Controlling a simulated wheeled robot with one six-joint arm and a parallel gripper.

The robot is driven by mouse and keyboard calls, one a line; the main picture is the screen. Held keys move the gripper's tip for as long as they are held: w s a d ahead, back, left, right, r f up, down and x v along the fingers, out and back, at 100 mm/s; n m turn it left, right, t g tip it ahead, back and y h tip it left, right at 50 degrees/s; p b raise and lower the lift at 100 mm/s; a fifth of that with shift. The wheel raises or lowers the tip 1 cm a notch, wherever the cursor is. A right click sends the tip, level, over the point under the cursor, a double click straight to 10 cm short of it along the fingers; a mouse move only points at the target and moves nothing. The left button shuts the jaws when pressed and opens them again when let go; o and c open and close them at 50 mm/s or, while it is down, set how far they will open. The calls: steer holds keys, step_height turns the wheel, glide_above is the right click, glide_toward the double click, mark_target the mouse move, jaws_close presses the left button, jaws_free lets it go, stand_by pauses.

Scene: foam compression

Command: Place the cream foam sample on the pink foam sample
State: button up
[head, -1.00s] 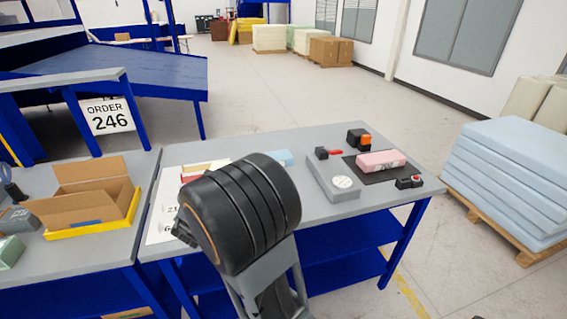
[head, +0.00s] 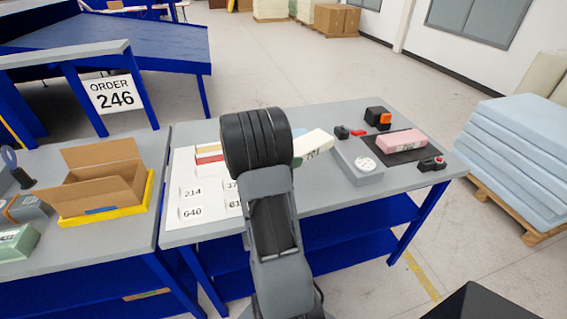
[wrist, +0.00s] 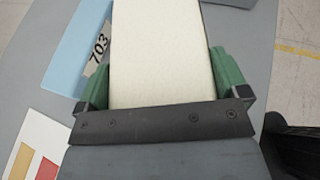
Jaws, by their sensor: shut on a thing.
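The cream foam sample (wrist: 162,50) fills the middle of the wrist view, between the two green fingers of my gripper (wrist: 165,85). My gripper is shut on it. The pink foam sample (head: 401,142) lies on a black mat (head: 383,159) at the right part of the table. The cream sample is to the left of the pink one and apart from it.
A grey device with a round dial (head: 366,164) stands between the cream and pink samples. A blue sample labelled 703 (wrist: 82,48) lies beside the held sample.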

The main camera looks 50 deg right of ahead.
steer(key=w+f, duration=0.1)
steer(key=w+d+f, duration=0.1)
steer(key=f, duration=0.1)
steer(key=w+d+f, duration=0.1)
steer(key=f, duration=0.1)
steer(key=shift+w+f+p, duration=0.15)
steer(key=shift+w+p, duration=0.15)
steer(key=f, duration=0.1)
steer(key=f+p, duration=0.1)
steer(key=shift+w+d+f, duration=0.1)
steer(key=shift+w+f, duration=0.1)
steer(key=shift+f, duration=0.55)
steer(key=shift+f, duration=0.2)
steer(key=o, duration=0.5)
steer(key=shift+o, duration=0.2)
